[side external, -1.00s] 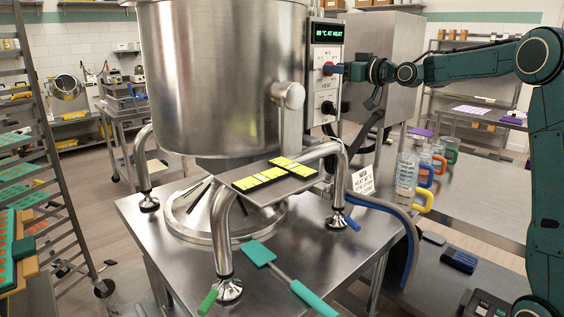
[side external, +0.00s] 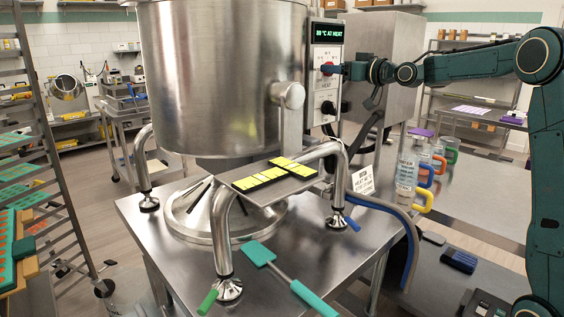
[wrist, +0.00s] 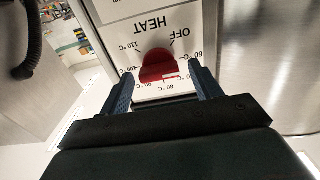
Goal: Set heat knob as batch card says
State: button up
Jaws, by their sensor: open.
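The red heat knob (wrist: 158,67) sits on a white HEAT panel (wrist: 150,25), printed upside down in the wrist view with OFF and several temperatures. My gripper (wrist: 161,72) is open, with one finger on each side of the knob; contact is not clear. In the side view the knob (side external: 327,69) is partly hidden by my gripper (side external: 334,70). The green display (side external: 328,33) above appears to read 80 or 88 °C AT HEAT. The batch card (side external: 363,181) stands on the table, too small to read fully.
A large steel kettle (side external: 222,80) stands left of the panel. A black knob (side external: 328,108) is below the red one. A teal spatula (side external: 259,253) lies on the steel table (side external: 180,270).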

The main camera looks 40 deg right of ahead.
jog(key=shift+s, duration=0.1)
jog(key=s, duration=1.3)
jog(key=shift+s, duration=0.3)
jog(key=s+a+f+n+g+y, duration=0.1)
jog(key=s+a+f+g, duration=0.25)
jog(key=a, duration=0.45)
jog(key=s+a+f+g, duration=0.3)
jog(key=a+f, duration=0.2)
jog(key=a, duration=0.4)
jog(key=s+a+f+g, duration=0.2)
jog(key=s+f, duration=0.3)
jog(key=s, duration=0.4)
jog(key=s+a+f+m+g+h, duration=0.1)
jog(key=s+a+f+g, duration=0.2)
jog(key=s+f, duration=0.3)
jog(key=s+g, duration=0.1)
jog(key=s, duration=0.3)
jog(key=shift+s, duration=0.25)
jog(key=shift+a, duration=0.1)
